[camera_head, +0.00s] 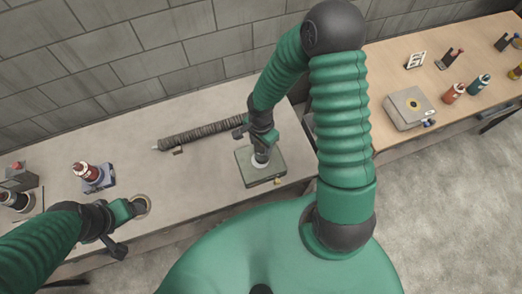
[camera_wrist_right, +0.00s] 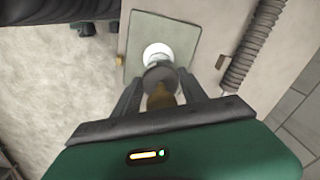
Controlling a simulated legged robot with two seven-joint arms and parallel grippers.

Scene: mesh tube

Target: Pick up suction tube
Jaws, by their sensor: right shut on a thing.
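My right gripper (camera_head: 262,145) is shut on a small upright piece with a brownish body and a white round end (camera_wrist_right: 158,50), which I take to be the suction tube. Its white end is over the flat green-grey box (camera_head: 270,178); I cannot tell whether it touches the lid. In the right wrist view, my right gripper (camera_wrist_right: 160,92) has a finger on each side of the brownish body. My left gripper (camera_head: 122,215) is at the table's front left, beside a round ringed opening (camera_head: 141,205); its finger gap is unclear.
A dark ribbed hose (camera_head: 200,135) lies on the table left of the box and also shows in the wrist view (camera_wrist_right: 247,55). A red-topped device (camera_head: 88,175) and bottles stand further left. A wooden table (camera_head: 400,62) with a grey box and bottles is at right.

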